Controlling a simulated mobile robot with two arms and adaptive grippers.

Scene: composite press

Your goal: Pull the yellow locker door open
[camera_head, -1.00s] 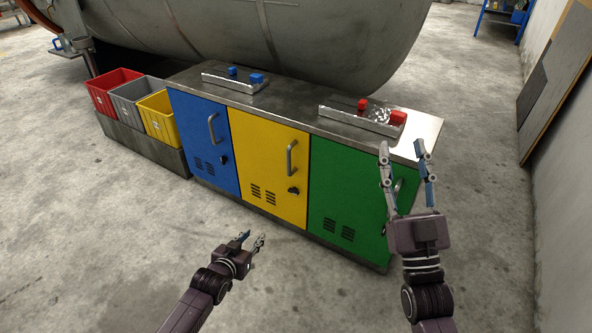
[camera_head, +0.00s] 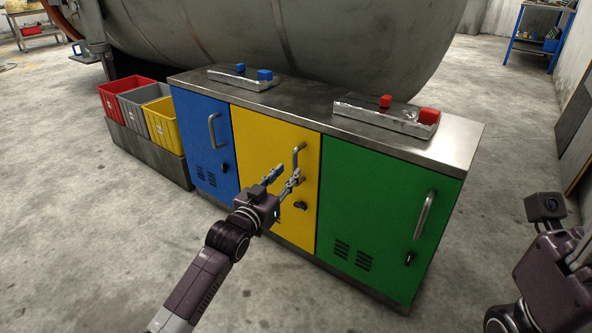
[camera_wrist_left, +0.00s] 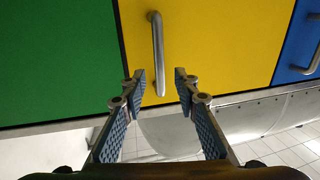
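The yellow locker door (camera_head: 258,145) is shut, between the blue and green doors; it also fills the middle of the left wrist view (camera_wrist_left: 215,45). Its upright metal bar handle (camera_head: 298,154) is on its right side in the head view and upper centre in the left wrist view (camera_wrist_left: 157,50). My left gripper (camera_head: 285,176) is open and empty in front of the door, close to the handle. In the left wrist view its fingertips (camera_wrist_left: 161,80) are spread, with the handle's lower end between them in the picture; contact cannot be told. My right gripper (camera_head: 580,250) is cut off at the right edge.
The blue door (camera_head: 205,140) and green door (camera_head: 375,205) are shut. Metal trays (camera_head: 385,118) with blue and red blocks sit on the cabinet top (camera_head: 460,135). Red, grey and yellow bins (camera_head: 163,125) stand left. The floor in front is clear.

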